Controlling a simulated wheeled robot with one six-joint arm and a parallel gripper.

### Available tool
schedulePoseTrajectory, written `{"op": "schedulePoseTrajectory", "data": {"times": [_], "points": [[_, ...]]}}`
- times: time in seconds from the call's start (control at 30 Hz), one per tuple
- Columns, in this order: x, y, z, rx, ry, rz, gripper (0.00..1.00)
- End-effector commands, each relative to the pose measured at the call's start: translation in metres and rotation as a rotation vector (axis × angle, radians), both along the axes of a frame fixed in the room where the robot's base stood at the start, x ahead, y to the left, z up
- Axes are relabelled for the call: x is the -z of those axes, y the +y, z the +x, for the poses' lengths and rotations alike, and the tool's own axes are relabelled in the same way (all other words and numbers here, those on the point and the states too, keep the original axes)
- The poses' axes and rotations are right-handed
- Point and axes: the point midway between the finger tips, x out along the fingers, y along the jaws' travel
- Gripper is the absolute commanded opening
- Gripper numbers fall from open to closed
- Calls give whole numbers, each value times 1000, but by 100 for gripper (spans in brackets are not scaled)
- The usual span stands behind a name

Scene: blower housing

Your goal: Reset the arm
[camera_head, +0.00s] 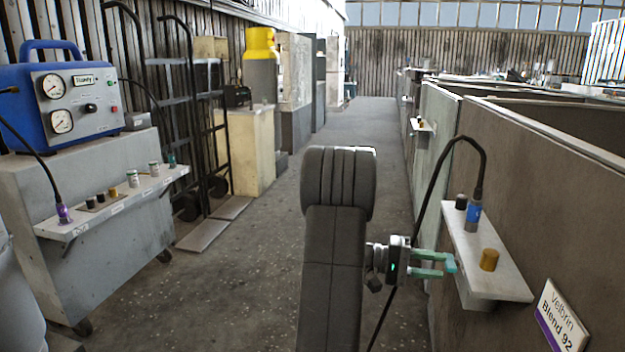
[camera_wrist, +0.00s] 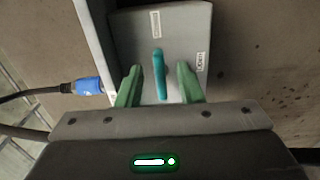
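My gripper (camera_head: 446,265) has two green fingers and reaches right toward a small grey shelf (camera_head: 497,290) on the partition wall. In the wrist view my gripper (camera_wrist: 159,80) is open, with its fingers on either side of a teal upright piece (camera_wrist: 160,75). Gaps show between that piece and both fingers. The shelf's grey face (camera_wrist: 190,25) with two small labels lies behind it. My arm stands bent in the middle of the head view.
The shelf also carries a blue connector with a black cable (camera_head: 473,214), a black cap (camera_head: 461,201) and a gold cap (camera_head: 488,260). A sign (camera_head: 560,320) is below right. A blue gauge unit (camera_head: 75,95) sits on a grey cart (camera_head: 90,200) at left. The aisle floor (camera_head: 370,120) behind is clear.

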Motion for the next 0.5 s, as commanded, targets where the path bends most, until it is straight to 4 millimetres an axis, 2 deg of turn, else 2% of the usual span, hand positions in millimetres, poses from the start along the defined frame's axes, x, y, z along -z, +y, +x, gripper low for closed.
{"op": "schedulePoseTrajectory", "data": {"times": [0.2, 0.5], "points": [[0, -22, -5, 1, -1, 0, 34], [-1, -24, -5, -1, 8, 1, 34]]}}
